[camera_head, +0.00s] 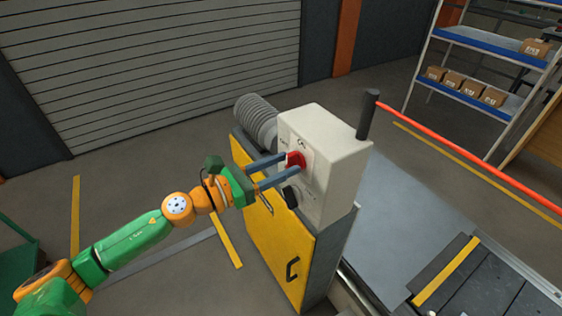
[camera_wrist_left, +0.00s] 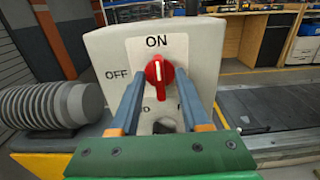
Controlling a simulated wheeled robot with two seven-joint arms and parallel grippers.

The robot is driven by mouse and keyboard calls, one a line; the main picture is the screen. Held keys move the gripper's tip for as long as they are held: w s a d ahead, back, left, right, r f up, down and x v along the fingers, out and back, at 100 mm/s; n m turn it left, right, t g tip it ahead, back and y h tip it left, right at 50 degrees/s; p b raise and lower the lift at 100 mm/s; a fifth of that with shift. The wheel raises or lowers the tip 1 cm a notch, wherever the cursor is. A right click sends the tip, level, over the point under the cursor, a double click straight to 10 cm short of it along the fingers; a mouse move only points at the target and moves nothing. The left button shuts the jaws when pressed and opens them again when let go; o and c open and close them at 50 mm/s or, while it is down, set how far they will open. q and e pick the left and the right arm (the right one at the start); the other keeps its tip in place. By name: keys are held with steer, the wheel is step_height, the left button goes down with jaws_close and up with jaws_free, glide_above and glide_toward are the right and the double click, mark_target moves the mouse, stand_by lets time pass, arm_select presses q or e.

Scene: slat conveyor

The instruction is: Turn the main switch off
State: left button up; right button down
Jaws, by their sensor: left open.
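The main switch is a red rotary knob (camera_head: 296,159) on the front of a white control box (camera_head: 329,135). In the left wrist view the red knob (camera_wrist_left: 159,73) has a white line that points up to the ON label; the OFF label is at its left. My left gripper (camera_head: 272,172) is open, its two blue fingers reaching toward the box. In the left wrist view its fingertips (camera_wrist_left: 158,86) stand on either side of the knob; I cannot tell whether they touch it. My right gripper is not in view.
The box stands on a yellow and grey cabinet (camera_head: 270,235). A black knob (camera_head: 291,197) sits below the switch. A grey ribbed hose (camera_head: 257,119) is behind. A black post (camera_head: 368,115) with a red bar and the conveyor (camera_head: 485,285) are at the right.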

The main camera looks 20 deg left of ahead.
arm_select(q)
jaws_close()
steer(key=shift+n, duration=0.3)
steer(key=n+p, duration=0.1)
steer(key=n, duration=0.2)
steer(key=shift+w+a+n, duration=0.1)
steer(key=shift+n, duration=0.2)
steer(key=shift+w+a+f+n+p, duration=0.15)
steer(key=shift+n+p, duration=1.15)
steer(key=shift+n, duration=2.1)
steer(key=shift+a+f+n+p, duration=0.1)
steer(key=shift+n+p, duration=1.2)
steer(key=shift+n, duration=2.1)
steer(key=shift+d, duration=0.1)
